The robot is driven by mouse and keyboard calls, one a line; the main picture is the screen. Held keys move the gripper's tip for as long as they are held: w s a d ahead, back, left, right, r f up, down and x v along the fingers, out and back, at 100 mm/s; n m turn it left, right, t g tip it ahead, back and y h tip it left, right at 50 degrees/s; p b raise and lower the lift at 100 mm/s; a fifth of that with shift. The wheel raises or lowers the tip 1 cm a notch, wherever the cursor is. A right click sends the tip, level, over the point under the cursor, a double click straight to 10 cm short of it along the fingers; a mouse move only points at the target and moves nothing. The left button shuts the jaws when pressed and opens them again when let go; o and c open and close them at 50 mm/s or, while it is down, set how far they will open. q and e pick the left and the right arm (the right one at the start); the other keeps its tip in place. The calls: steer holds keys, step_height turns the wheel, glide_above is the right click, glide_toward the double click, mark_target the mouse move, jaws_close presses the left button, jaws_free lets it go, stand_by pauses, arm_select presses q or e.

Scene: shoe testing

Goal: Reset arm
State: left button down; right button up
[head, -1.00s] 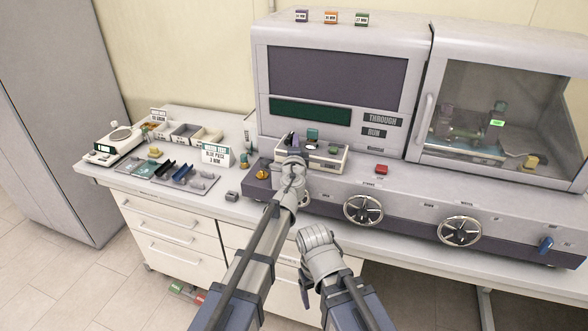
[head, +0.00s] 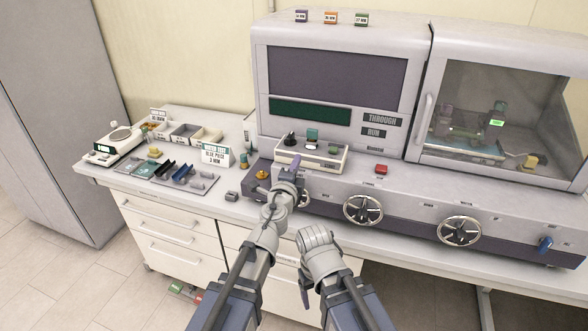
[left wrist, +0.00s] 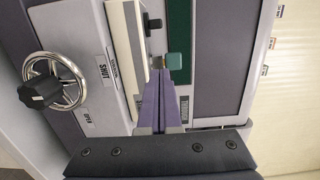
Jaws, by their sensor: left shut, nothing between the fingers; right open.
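My left gripper (head: 293,163) is in front of the machine's small cream control box (head: 326,166), just above the front ledge. In the left wrist view its two purple fingers (left wrist: 160,90) are shut together with nothing between them. Their tips look close to a green knob (left wrist: 175,62) on the box, but I cannot tell whether they touch it. A black knob (left wrist: 152,22) sits beside it. My right gripper (head: 304,284) is low in front of the drawers, its fingers mostly hidden by its own wrist; it is open.
The grey testing machine (head: 415,185) has spoked handwheels (head: 362,209) along its front and a clear-windowed chamber at right. At left on the bench are a scale (head: 113,145), small bins (head: 185,132), a tool tray (head: 188,180) and a sign (head: 215,156).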

arm_select(q)
steer(key=shift+v, duration=1.45)
steer(key=shift+a, duration=0.1)
steer(key=s+a+f+n+g+y, duration=0.3)
steer(key=a+f+n+g+y, duration=0.1)
steer(key=a+f+n, duration=0.25)
steer(key=s+a+f+n+g+y, duration=0.4)
steer(key=a+f+n, duration=0.15)
steer(key=n, duration=0.25)
steer(key=s+d+f+n+g+h, duration=0.1)
steer(key=s+d+f+g, duration=0.2)
steer(key=s, duration=0.6)
steer(key=s+d+f+n+g+h, duration=0.1)
steer(key=s+d+f+g, duration=0.3)
steer(key=s, duration=0.5)
step_height(320, 180, down, 3)
steer(key=g, duration=0.2)
steer(key=shift+g+h, duration=0.4)
